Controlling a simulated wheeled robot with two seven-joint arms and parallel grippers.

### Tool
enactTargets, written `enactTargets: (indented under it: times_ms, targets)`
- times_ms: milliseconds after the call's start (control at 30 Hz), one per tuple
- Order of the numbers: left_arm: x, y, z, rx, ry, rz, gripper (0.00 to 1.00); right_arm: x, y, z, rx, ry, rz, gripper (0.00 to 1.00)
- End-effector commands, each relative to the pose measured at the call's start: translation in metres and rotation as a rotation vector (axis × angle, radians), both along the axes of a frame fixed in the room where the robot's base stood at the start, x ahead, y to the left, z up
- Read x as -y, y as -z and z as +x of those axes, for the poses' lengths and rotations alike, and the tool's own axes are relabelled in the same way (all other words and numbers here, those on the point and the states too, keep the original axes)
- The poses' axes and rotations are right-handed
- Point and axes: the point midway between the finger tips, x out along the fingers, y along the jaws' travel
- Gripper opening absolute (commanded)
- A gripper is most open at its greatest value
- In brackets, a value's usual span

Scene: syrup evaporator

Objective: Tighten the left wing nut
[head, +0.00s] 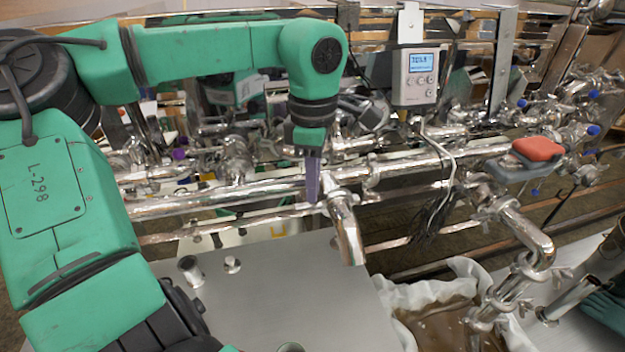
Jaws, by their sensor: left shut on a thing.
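My left gripper (313,196) points straight down at the clamped joint where a short, bent steel spout (346,232) leaves the long horizontal pipe (220,200). Its purple fingers are shut on the left wing nut at that joint. The fingers hide most of the nut, so I cannot tell how its wings are turned. On the right, a second bent spout (530,238) has clamps with wing nuts (562,273) in plain view. My right gripper is not in view.
A grey digital display box (414,76) stands right of my left wrist. A red-topped grey device (538,150) sits on the pipes at right. A bare steel tabletop (275,290) lies below, with small metal cylinders (191,270). A cloth-lined container (440,300) holds brown liquid.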

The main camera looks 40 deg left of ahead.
Motion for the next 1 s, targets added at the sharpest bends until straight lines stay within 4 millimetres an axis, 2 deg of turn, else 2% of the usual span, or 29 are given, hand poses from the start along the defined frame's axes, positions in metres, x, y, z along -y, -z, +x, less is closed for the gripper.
enactTargets:
  times_ms: [700,1000]
  targets:
    - [0.001,0.0,0.0,0.0,0.676,-0.002,0.0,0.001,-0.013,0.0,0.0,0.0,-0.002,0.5]
    - [0.0,0.0,0.0,-0.001,0.908,0.001,0.0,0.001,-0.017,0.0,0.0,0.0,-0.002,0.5]
